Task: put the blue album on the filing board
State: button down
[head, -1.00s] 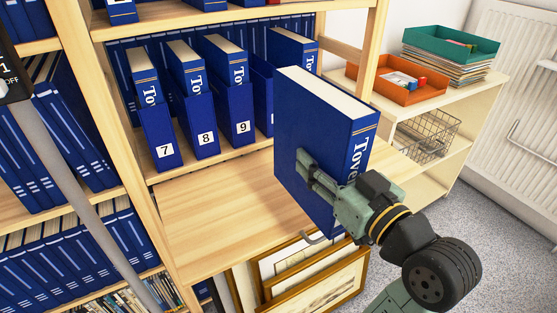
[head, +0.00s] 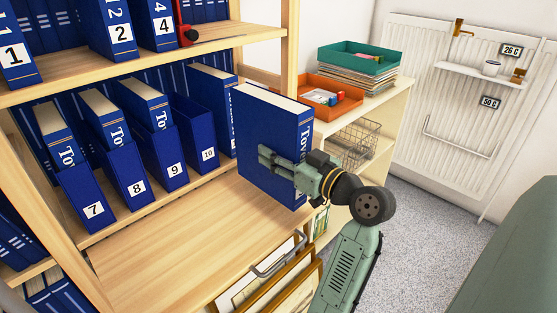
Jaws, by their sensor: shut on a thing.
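The blue album (head: 270,140) stands about upright in my gripper, its cream page edges up and its white-lettered spine to the right. My gripper (head: 282,168) is shut on the album's lower part from the front right. The filing board (head: 165,255) is the bare pale wooden board at lower left, with a metal handle (head: 278,255) at its front edge. The album is at the board's right end in the picture; I cannot tell whether its bottom touches the wood. The far finger is hidden.
Blue cases numbered 7 (head: 92,207), 8, 9 and 10 (head: 208,153) stand behind the board; case 10 looks empty. Framed prints (head: 265,290) lean below. An orange tray (head: 327,100) and a teal tray (head: 357,60) sit on a low shelf right of the wooden post.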

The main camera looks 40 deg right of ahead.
jog(key=shift+w+d, duration=0.15)
jog(key=shift+d, duration=0.05)
jog(key=shift+f, duration=0.35)
jog(key=shift+f+p, duration=0.5)
jog(key=shift+f, duration=0.85)
jog(key=shift+f, duration=0.15)
jog(key=c, duration=1.4)
grip_release()
jog(key=shift+f, duration=0.15)
jog(key=shift+c, duration=0.2)
jog(key=o, duration=0.5)
